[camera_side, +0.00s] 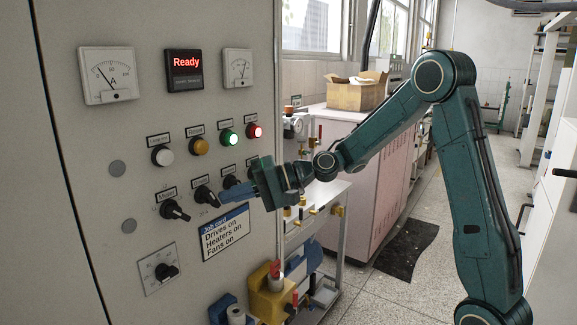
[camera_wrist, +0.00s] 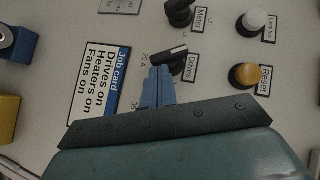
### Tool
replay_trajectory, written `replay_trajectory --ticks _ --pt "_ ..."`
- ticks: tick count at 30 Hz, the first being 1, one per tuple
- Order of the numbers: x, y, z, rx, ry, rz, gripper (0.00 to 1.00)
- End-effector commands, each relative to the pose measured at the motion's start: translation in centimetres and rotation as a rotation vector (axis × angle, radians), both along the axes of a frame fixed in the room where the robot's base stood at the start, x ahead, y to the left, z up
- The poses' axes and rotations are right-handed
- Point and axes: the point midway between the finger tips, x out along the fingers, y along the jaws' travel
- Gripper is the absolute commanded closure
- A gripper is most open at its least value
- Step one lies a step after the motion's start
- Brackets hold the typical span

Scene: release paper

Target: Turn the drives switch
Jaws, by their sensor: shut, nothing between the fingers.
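The Drives switch (camera_side: 207,197) is a black rotary knob with a pale pointer line, on the grey panel in the lower switch row. It also shows in the wrist view (camera_wrist: 174,55), beside its "Drives" label. My gripper (camera_side: 222,198) has its blue fingers shut together and empty. In the wrist view the fingertips (camera_wrist: 160,72) are right at the knob's near edge; I cannot tell whether they touch it. The fingers are beside the knob, not around it. The knob's exact setting is unclear.
The Meter knob (camera_side: 175,210) is left of Drives; the Heaters knob (camera_side: 231,181) is right, close to my gripper. A job card (camera_side: 223,232) below reads Drives on, Heaters on, Fans on. A display (camera_side: 185,69) reads "Ready". Green (camera_side: 229,138) and red (camera_side: 254,131) lights glow above.

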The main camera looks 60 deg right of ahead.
Motion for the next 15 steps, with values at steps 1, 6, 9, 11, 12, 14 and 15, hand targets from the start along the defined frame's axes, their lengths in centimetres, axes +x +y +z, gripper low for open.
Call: replay_trajectory --ticks 1,6,9,11,12,14,15 --pt "0.0 0.1 -0.2 -0.004 0.002 0.002 1.0" --pt "0.0 0.2 -0.9 -0.007 0.002 0.002 1.0" --pt "0.0 0.3 -1.2 -0.008 0.003 0.002 1.0" --pt "0.0 0.3 -1.5 -0.007 0.004 0.002 1.0" --pt "0.0 0.4 -1.6 -0.008 0.005 0.002 1.0" --pt "0.0 0.5 -1.8 -0.008 0.004 0.003 1.0" --pt "0.0 0.6 -2.0 -0.008 0.004 0.003 1.0"
